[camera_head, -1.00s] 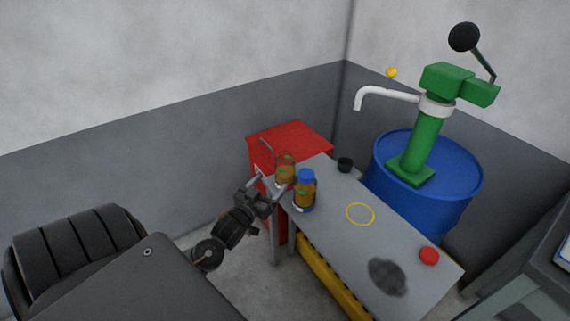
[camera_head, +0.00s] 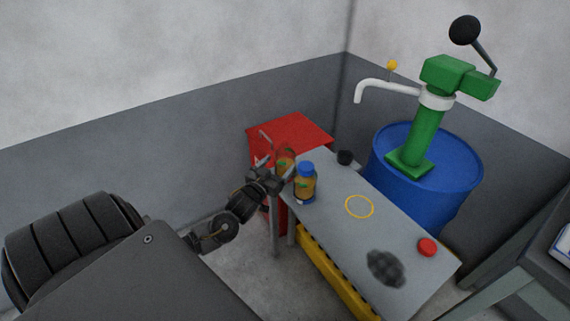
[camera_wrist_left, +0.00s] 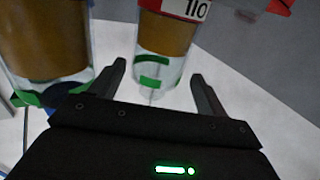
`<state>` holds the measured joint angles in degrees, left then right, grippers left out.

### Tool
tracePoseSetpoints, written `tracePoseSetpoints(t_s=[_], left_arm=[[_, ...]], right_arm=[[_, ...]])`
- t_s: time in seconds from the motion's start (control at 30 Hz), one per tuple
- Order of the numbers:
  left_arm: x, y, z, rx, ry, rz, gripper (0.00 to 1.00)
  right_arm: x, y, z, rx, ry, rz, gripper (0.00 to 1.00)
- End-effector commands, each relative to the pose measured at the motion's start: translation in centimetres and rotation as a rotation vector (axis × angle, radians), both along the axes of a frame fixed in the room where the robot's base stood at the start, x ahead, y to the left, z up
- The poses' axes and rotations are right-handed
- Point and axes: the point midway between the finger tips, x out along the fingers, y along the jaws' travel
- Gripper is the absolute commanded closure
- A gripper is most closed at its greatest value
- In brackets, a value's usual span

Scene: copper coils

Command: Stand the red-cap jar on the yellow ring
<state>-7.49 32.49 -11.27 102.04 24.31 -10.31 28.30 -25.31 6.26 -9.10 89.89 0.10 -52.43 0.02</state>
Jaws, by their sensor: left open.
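The red-cap jar (camera_head: 285,161), with amber contents, stands at the far left end of the grey table, partly covered by my left gripper (camera_head: 277,166). In the left wrist view the jar (camera_wrist_left: 166,45) shows a red band marked 110 and green patches. My open left fingers (camera_wrist_left: 159,72) point at it, one on each side of its lower part; I cannot tell whether they touch it. The yellow ring (camera_head: 346,205) lies flat and empty near the table's middle. My right gripper is not in view.
A blue-cap jar (camera_head: 305,187) stands close beside the red-cap jar; its body (camera_wrist_left: 42,45) is left in the wrist view. A black cup (camera_head: 345,158), a red disc (camera_head: 428,247) and a dark patch (camera_head: 386,268) are on the table (camera_head: 335,232). A blue drum (camera_head: 440,195) stands behind.

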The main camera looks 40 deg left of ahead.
Motion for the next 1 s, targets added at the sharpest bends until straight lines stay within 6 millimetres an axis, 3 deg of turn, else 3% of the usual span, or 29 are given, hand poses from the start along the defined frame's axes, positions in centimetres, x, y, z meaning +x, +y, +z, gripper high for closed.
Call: tracePoseSetpoints(t_s=[0.3, 0.6, 0.9, 1.0], left_arm=[[4.2, 0.5, 0.5, 0.0, -0.001, 0.0, 0.24], [4.6, 0.6, 0.5, -0.001, 0.0, 0.0, 0.26], [4.6, 0.6, 0.6, -0.001, -0.002, 0.0, 0.65], [4.6, 0.6, 0.6, -0.001, -0.002, 0.0, 0.68]], right_arm=[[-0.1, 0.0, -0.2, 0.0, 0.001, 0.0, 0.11], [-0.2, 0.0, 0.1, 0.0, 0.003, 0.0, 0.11], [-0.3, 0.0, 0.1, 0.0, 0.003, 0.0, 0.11], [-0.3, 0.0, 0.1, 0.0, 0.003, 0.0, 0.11]])
